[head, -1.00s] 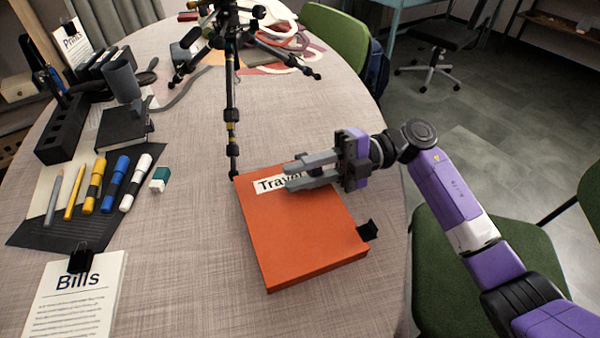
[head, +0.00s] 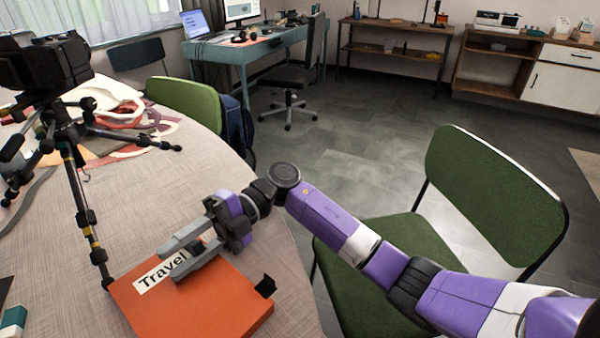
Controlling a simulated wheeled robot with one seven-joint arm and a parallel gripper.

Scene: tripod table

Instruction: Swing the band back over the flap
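An orange folder or box labelled "Travel" (head: 205,308) lies on the table, its near part cut off by the bottom of the head view. A small black piece (head: 266,286) sticks out at its right edge; I cannot tell whether it is the band or part of it. No band shows across the visible orange top, and I cannot make out a separate flap. My gripper (head: 166,264) is over the far part of the folder, at the label. Its two grey fingers are apart with nothing between them, pointing left. Whether they touch the folder is unclear.
A black tripod (head: 85,215) with a camera (head: 45,65) stands left of the folder, one leg close to its far left corner. Green chairs (head: 495,195) stand right of and behind the round table (head: 255,200). A teal desk (head: 225,52) is farther back.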

